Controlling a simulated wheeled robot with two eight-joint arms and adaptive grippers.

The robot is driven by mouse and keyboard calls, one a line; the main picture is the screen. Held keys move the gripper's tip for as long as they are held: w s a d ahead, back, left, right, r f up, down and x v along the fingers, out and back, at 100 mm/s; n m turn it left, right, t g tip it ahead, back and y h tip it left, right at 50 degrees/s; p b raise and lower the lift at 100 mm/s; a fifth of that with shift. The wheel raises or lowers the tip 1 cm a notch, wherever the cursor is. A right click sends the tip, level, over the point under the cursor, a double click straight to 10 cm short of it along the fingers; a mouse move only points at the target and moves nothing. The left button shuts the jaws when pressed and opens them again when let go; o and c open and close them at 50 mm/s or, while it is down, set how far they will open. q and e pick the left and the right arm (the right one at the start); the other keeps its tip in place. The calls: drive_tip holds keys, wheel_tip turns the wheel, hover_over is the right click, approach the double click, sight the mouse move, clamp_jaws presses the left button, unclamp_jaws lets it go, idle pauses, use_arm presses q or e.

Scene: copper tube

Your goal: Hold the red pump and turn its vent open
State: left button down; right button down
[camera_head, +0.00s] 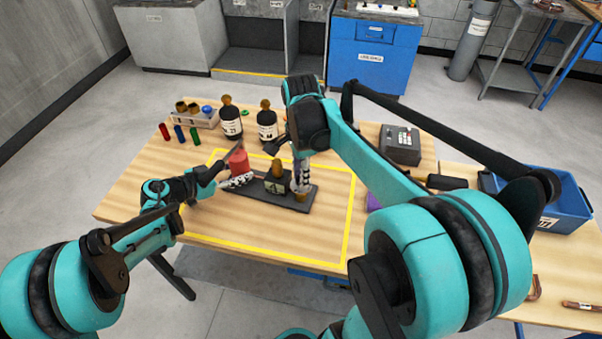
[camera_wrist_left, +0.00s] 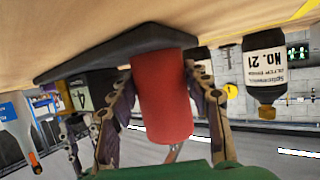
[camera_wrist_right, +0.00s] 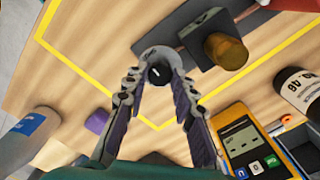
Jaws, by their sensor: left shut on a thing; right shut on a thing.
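The red pump (camera_head: 238,160) is an upright cylinder at the left end of a long dark base (camera_head: 291,203) on the table. In the left wrist view the red pump (camera_wrist_left: 163,98) stands between the fingers of my left gripper (camera_wrist_left: 163,85), which is shut on it. My right gripper (camera_head: 302,186) reaches down at the base's right end. In the right wrist view its fingertips (camera_wrist_right: 155,80) close on a round grey vent knob (camera_wrist_right: 149,54) with a dark centre. The fingers partly cover the knob. I cannot tell how far the vent is turned.
A brass-coloured knob (camera_head: 278,167) stands on the base between the grippers, above a label. Dark bottles (camera_head: 231,124) and a rack (camera_head: 194,118) stand behind. A yellow line (camera_head: 262,262) surrounds the base.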

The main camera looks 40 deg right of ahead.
drive_tip(key=shift+n, duration=0.4)
drive_tip(key=shift+w+n, duration=0.1)
drive_tip(key=shift+n, duration=2.4)
drive_tip(key=c, duration=1.2)
unclamp_jaws()
drive_tip(key=shift+r, duration=0.1)
wheel_tip(320, 180, up, 12)
drive_tip(key=shift+f, duration=0.1)
